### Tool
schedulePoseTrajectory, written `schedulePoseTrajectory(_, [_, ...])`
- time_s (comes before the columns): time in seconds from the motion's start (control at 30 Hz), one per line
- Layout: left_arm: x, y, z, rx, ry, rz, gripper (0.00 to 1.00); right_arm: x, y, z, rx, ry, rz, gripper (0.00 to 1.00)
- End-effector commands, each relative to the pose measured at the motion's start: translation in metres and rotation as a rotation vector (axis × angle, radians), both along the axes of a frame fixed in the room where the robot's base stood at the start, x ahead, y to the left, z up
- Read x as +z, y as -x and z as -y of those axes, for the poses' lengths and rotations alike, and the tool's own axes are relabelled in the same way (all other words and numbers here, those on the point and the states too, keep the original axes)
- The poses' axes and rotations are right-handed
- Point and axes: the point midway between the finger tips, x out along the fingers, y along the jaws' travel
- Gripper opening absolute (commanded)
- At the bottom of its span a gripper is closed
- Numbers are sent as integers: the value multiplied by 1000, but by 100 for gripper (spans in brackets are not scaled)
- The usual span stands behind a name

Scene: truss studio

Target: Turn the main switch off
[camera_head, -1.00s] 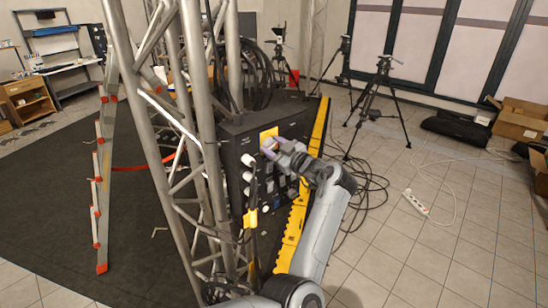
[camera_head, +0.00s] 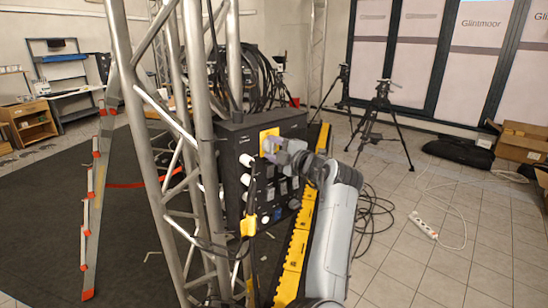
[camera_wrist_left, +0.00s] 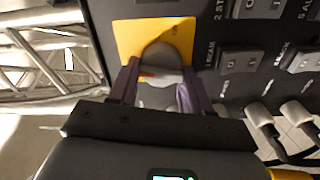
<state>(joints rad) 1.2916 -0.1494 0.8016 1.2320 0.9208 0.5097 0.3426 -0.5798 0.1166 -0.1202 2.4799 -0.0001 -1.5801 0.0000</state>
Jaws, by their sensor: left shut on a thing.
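The main switch is a rounded dark grey knob (camera_wrist_left: 161,58) on a yellow plate (camera_wrist_left: 125,38) in the left wrist view. In the head view the yellow plate (camera_head: 270,132) is near the top of the front of a black power box (camera_head: 229,150). My left gripper (camera_head: 271,148) is at the plate, its fingers (camera_wrist_left: 158,82) on either side of the knob and shut on it. The gripper hides most of the knob in the head view, and I cannot read its setting. My right gripper is not in view.
Black rocker switches (camera_wrist_left: 243,62) are beside the plate. Plugs and cables (camera_head: 247,180) hang from the box's left front. A metal truss (camera_head: 195,150) stands close at the left. A yellow-black cable ramp (camera_head: 297,240) lies at the box's foot. Tripods (camera_head: 378,110) stand behind.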

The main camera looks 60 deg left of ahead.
Motion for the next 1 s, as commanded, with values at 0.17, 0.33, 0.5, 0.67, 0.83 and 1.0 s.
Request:
schedulePoseTrajectory(0.17, [-3,0,0,1,-17,115,18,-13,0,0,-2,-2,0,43])
schedulePoseTrajectory(0.33, [-2,0,0,0,-27,188,18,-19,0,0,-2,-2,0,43])
schedulePoseTrajectory(0.5, [-2,0,0,0,-33,226,18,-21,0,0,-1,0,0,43])
schedulePoseTrajectory(0.67, [-1,0,0,0,-35,239,18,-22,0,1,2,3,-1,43])
schedulePoseTrajectory(0.83, [-1,0,0,0,-35,240,18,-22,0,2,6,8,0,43])
schedulePoseTrajectory(1.0, [-1,0,0,0,-35,240,50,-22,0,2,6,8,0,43])
